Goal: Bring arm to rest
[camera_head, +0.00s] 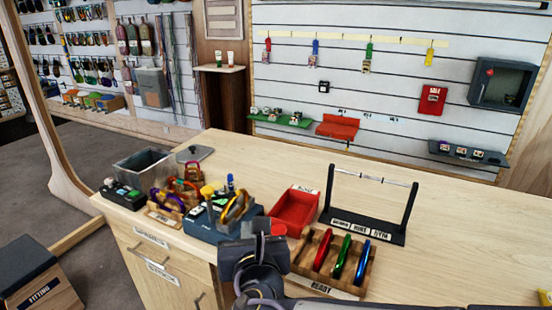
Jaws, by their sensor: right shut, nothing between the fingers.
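My right gripper (262,232) is at the bottom middle of the head view, above the front edge of the wooden counter (450,220). It is shut and I see nothing held in it. It is just left of a wooden rack (300,266) labelled READY, which holds a red, a green and a blue carabiner (363,262). It partly covers the view of the rack's left end; whether they touch I cannot tell. My left gripper does not show.
A red bin (294,209) and a black stand with a bar (369,181) are behind the rack. A dark blue organizer (210,228), a wooden holder (163,214) and a metal bin (144,167) crowd the counter's left. The counter's right side is mostly clear.

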